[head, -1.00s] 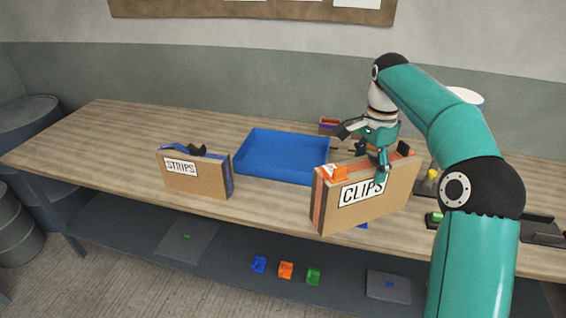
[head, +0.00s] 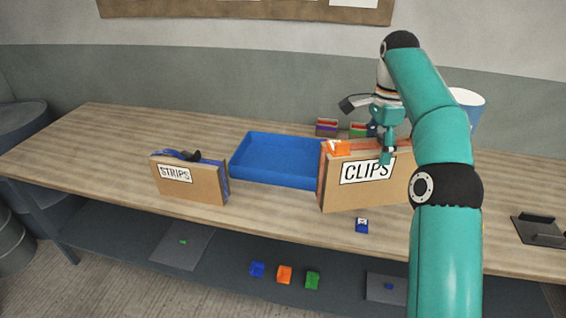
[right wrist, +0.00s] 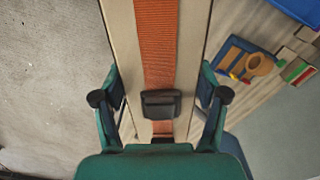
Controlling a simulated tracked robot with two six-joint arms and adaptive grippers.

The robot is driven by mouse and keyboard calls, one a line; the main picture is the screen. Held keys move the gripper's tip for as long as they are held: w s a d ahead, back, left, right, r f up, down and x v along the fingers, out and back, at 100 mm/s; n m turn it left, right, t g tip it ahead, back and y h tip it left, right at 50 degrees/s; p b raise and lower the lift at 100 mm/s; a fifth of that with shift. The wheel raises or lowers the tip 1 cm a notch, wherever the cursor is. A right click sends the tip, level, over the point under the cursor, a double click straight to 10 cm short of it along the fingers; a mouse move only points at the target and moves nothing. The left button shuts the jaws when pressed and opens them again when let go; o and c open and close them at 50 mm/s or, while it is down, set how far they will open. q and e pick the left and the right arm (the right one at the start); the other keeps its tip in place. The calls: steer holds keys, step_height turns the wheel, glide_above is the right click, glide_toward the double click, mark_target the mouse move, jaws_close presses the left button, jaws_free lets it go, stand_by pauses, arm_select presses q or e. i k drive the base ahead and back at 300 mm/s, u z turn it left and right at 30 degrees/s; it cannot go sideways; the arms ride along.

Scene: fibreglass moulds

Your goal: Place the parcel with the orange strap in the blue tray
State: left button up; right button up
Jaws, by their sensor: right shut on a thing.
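The parcel with the orange strap (head: 368,186) is a cardboard box labelled CLIPS. My right gripper (head: 388,152) is shut on it from above, and it hangs upright, seemingly just above the table. In the right wrist view my fingers (right wrist: 160,108) press both sides of the parcel, with the orange strap (right wrist: 156,45) and a dark buckle between them. The blue tray (head: 262,172) lies empty on the table, left of the parcel, which covers its right end in the head view. My left gripper is out of view.
A STRIPS parcel with a blue strap (head: 190,180) stands on the table left of the tray. Small coloured boxes (head: 327,127) sit behind. A small blue item (head: 362,225) lies near the front edge, and a dark holder (head: 538,230) stands at the right.

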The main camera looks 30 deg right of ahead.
mark_target(285, 169)
steer(key=u, duration=0.1)
steer(key=i, duration=1.4)
steer(key=z, duration=0.45)
